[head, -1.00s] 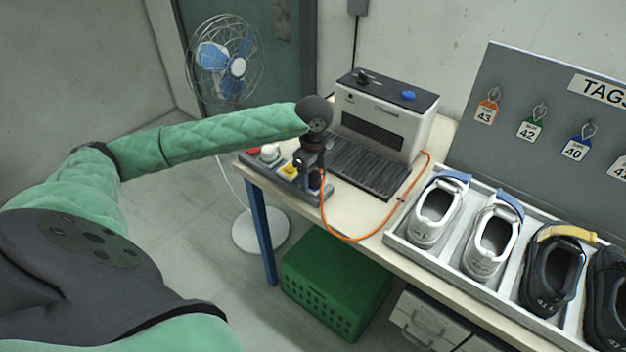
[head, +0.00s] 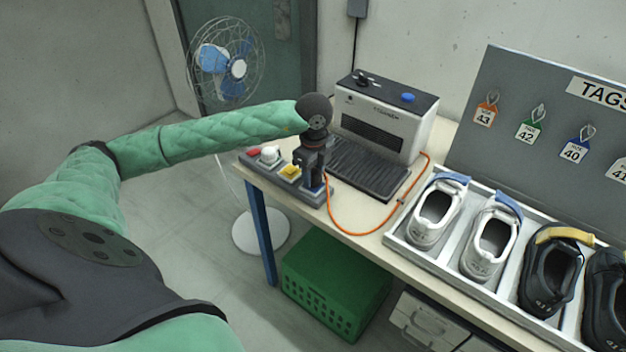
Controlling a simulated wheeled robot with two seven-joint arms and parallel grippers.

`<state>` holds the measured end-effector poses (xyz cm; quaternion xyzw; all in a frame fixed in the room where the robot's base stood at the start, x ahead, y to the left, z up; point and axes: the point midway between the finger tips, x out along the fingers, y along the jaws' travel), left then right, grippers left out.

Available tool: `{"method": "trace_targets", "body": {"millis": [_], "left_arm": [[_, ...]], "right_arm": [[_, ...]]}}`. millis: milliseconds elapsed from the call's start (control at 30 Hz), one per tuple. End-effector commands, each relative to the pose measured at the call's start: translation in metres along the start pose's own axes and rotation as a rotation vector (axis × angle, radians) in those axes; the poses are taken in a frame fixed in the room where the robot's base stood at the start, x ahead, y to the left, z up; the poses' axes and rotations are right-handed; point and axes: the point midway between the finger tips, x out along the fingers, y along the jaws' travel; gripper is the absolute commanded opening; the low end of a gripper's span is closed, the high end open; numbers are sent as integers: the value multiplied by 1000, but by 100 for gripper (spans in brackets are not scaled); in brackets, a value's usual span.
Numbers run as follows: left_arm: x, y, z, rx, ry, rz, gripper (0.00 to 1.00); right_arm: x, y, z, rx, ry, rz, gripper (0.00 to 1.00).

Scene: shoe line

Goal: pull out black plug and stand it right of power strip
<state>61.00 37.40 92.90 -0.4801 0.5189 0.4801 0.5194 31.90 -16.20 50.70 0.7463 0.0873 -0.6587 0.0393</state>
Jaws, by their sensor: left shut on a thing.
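The grey power strip (head: 283,183) lies along the left end of the table, with a red piece, a white plug (head: 270,154) and a yellow piece (head: 290,171) on it. My left gripper (head: 314,182) points down over the strip's right end. It is shut on the black plug, which is mostly hidden by the fingers, so I cannot tell whether the plug is seated or clear of the strip. An orange cord (head: 352,234) runs from beside the gripper to the machine. My right gripper is not in view.
A white machine (head: 408,112) with a dark ribbed mat (head: 375,172) stands behind and right of the gripper. A tray of shoes (head: 400,240) is further right. Bare table (head: 365,212) lies between strip and tray. A fan (head: 228,70) and green crate (head: 335,285) are on the floor.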

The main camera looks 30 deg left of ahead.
Motion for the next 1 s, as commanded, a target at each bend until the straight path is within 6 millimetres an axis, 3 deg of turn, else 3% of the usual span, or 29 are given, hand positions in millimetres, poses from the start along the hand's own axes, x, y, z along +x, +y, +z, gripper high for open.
{"method": "trace_targets", "body": {"millis": [1000], "left_arm": [[-33, 0, 0, 0, 1, 0, 4]], "right_arm": [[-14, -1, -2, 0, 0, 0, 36]]}}
